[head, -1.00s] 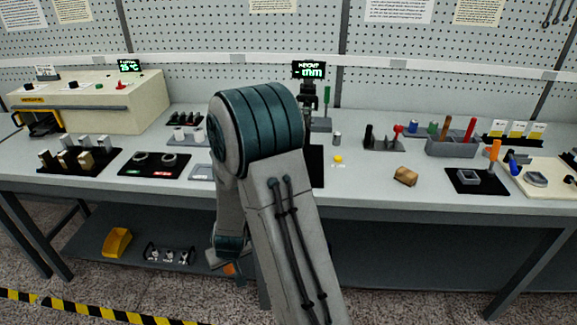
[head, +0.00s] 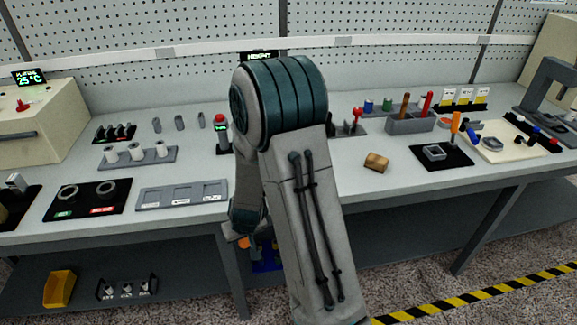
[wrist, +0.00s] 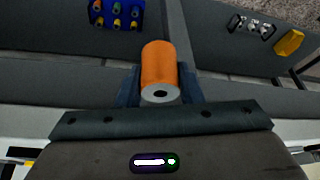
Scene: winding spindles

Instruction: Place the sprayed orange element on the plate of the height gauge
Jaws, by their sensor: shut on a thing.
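The orange element (wrist: 160,66) is a cylinder with a grey end face and a dark central hole. My gripper (wrist: 160,84) is shut on its sides in the wrist view. In the head view a bit of the orange element (head: 243,242) shows below my arm, in front of the bench edge and lower than its top. The height gauge (head: 258,56) shows only its black display at the back of the bench. My arm hides its body and plate.
Left on the bench are a grey three-slot tray (head: 182,195) and a black pad (head: 87,199). Right are a brown block (head: 376,162) and a black mat (head: 441,155). A blue rack (wrist: 118,14) and a yellow bin (wrist: 289,42) are on the lower shelf.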

